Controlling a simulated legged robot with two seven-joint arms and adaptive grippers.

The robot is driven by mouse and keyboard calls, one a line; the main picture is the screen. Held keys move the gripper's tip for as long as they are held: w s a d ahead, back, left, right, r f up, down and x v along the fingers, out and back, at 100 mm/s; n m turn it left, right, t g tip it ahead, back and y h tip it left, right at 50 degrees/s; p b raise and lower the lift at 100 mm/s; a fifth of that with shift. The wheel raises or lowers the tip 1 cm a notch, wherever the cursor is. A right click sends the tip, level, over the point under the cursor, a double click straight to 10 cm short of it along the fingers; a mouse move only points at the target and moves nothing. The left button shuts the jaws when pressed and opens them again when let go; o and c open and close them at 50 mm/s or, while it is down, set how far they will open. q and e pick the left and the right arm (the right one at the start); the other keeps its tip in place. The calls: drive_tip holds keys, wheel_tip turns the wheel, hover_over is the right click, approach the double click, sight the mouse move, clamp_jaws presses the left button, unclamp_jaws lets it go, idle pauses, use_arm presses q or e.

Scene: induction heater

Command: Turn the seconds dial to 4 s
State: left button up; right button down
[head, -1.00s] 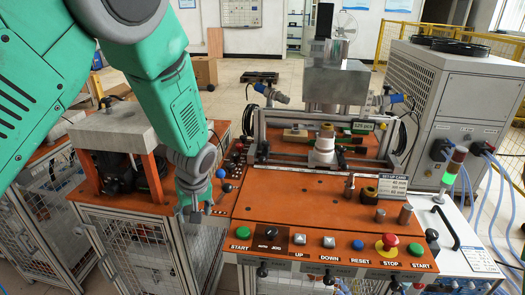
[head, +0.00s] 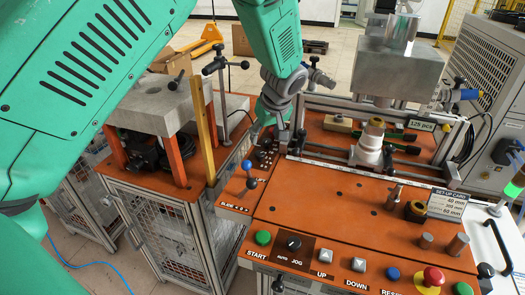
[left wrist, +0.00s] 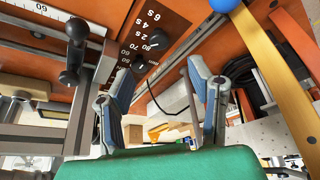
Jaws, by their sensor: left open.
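The seconds dial (left wrist: 158,40) is a small black knob on a dark plate, beside the marks 2 S, 4 S and 6 S in the left wrist view. Its pointer setting is too small to read. A second black knob (left wrist: 140,63) sits close by, near the numbers 60, 70 and 80. My left gripper (head: 268,138) is over the small control panel (head: 264,157) at the machine's left side. It also shows in the left wrist view (left wrist: 165,75), open and empty, fingers spread to either side of the knobs. I see no contact with the dial. My right gripper is out of view.
A blue-ball lever (head: 251,183) stands in front of the panel. A yellow upright bar (head: 205,130) is to the left. The machine frame with a black clamp handle (left wrist: 70,75) is close to one finger. A button row with a red stop button (head: 432,276) lines the front.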

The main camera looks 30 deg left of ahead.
sight(260, 154)
use_arm(q)
drive_tip(key=x, duration=1)
drive_tip(key=shift+w, duration=0.15)
drive_tip(key=shift+d, duration=0.15)
clamp_jaws()
